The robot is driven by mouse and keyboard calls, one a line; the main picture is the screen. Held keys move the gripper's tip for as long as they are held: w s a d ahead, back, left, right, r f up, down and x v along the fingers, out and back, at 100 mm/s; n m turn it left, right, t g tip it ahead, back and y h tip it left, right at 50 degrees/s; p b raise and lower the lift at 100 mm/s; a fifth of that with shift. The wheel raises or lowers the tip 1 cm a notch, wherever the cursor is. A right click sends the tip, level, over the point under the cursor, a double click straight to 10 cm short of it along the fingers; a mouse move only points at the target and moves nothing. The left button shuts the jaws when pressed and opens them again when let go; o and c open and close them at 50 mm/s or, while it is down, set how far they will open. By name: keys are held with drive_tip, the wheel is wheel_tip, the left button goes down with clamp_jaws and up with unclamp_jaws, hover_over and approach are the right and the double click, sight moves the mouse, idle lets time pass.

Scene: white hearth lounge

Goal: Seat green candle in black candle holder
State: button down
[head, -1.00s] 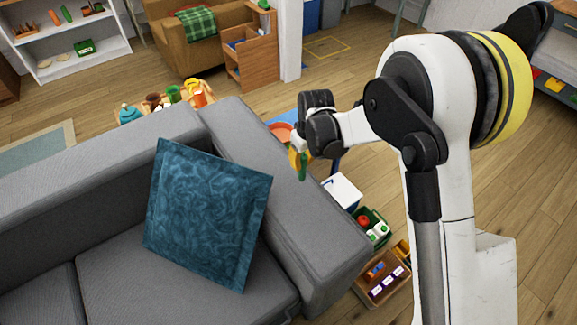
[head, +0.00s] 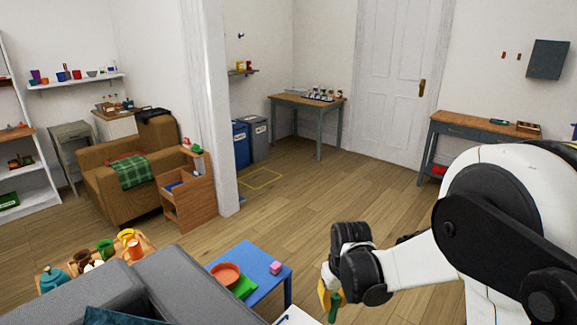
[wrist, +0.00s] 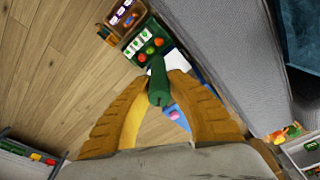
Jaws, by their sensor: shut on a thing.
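My gripper (head: 328,292) is at the lower middle right of the head view, with its yellow-orange fingers shut on the green candle (head: 334,307). The candle hangs below the fingers, in the air in front of the floor. In the wrist view the fingers of my gripper (wrist: 158,84) close from both sides on the green candle (wrist: 158,72), seen nearly end-on. I cannot make out the black candle holder in either view.
A blue table (head: 262,262) with an orange bowl (head: 226,274) stands left of my gripper. The grey sofa (head: 195,285) is at lower left. A far table (head: 318,111) bears several small items. A side table (head: 470,124) stands right of the door. Wood floor (head: 350,190) between is clear.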

drive_tip(key=s+d+r+m, duration=0.1)
drive_tip(key=s+d+m, duration=0.2)
drive_tip(key=s+d, duration=0.2)
drive_tip(key=shift+s+d+r+m, duration=0.2)
drive_tip(key=shift+d+r+m, duration=0.1)
drive_tip(key=shift+d, duration=0.85)
